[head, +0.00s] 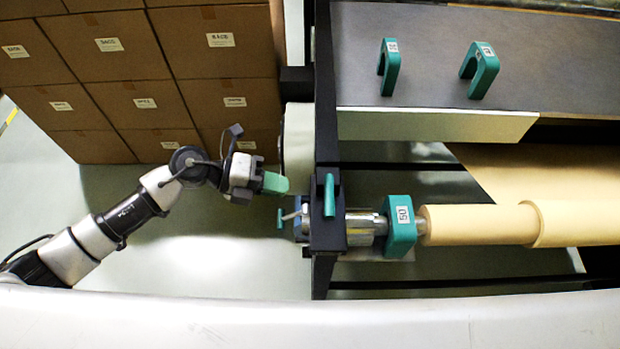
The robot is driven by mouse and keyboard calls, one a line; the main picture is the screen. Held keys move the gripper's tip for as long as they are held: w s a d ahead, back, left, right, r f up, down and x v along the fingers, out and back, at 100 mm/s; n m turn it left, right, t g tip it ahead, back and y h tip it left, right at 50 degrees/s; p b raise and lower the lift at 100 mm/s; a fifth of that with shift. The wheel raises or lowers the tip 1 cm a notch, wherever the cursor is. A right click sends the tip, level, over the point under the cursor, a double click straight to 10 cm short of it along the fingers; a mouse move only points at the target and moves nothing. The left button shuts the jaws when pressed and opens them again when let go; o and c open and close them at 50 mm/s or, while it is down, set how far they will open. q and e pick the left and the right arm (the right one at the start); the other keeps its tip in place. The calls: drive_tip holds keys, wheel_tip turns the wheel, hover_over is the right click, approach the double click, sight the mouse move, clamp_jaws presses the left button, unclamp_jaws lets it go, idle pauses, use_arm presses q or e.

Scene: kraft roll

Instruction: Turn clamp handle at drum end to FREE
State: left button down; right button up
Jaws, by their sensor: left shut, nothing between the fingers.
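A green upright handle (329,195) sits on the black clamp block (327,228) at the left end of the roll shaft. A smaller green T-shaped handle (280,219) sticks out to the left of that block on a metal stem. I cannot read any FREE marking on either. My left gripper (275,184) is shut and empty, with green fingertips pointing right. It is above and slightly left of the T-shaped handle, left of the upright handle, and appears apart from both. My right gripper is out of view.
A green collar marked 50 (400,226) sits on the shaft beside the kraft roll (480,224). Two green hooked pieces (480,70) lie on the grey machine top (430,60). Stacked cartons (130,90) stand at upper left. Open floor (190,255) lies below my left arm.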

sight(329, 201)
use_arm(q)
drive_tip(key=d+p, duration=0.2)
drive_tip(key=d, duration=0.4)
drive_tip(key=shift+d+f, duration=0.1)
drive_tip(key=shift+d, duration=0.2)
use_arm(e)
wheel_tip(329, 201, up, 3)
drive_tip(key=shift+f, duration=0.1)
use_arm(q)
drive_tip(key=shift+a, duration=0.1)
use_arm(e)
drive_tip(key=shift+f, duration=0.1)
